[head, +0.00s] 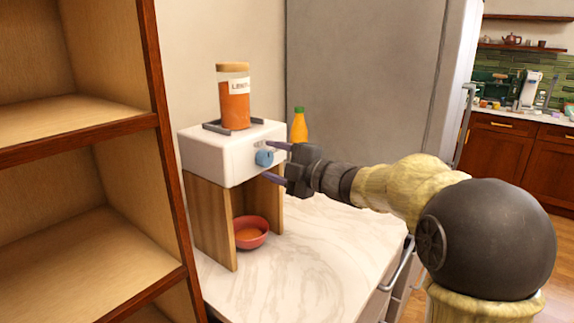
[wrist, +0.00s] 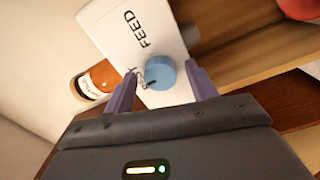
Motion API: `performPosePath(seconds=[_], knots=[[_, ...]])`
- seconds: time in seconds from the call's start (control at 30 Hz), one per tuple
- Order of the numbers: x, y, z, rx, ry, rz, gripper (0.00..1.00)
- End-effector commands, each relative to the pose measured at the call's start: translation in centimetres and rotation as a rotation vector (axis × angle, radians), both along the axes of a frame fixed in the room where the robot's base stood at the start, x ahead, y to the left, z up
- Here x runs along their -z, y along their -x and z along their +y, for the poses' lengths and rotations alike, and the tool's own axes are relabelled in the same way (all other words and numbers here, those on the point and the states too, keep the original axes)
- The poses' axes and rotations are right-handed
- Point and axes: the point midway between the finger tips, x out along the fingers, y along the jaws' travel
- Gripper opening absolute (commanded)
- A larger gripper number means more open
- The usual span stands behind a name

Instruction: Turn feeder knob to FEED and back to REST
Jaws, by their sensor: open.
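The feeder (head: 208,147) is a white box on wooden side panels. Its blue round knob (head: 264,158) is on the front face. In the wrist view the knob (wrist: 160,72) sits between my two fingers, beside the printed word FEED (wrist: 138,35) and a second label partly hidden by the knob. A dark mark on the knob faces that second label, which I cannot fully read. My gripper (head: 272,162) is open, with one finger on each side of the knob; it also shows in the wrist view (wrist: 161,76). I cannot tell whether the fingers touch the knob.
A jar of orange contents (head: 235,103) stands on top of the feeder. A red bowl (head: 252,243) with orange contents sits beneath. An orange bottle (head: 299,127) stands behind. Wooden shelves (head: 75,125) rise close on the left. The marble counter (head: 325,245) is clear in front.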

Motion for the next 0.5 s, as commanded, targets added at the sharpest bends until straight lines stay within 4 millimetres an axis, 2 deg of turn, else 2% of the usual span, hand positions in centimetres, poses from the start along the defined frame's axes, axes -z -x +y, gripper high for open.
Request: performPosePath(seconds=[0.27,0.5], knots=[[0.0,1.8,-2.5,0.004,0.001,-0.001,0.57],[0.0,4.8,-6.3,0.004,0.001,-0.001,0.57]])
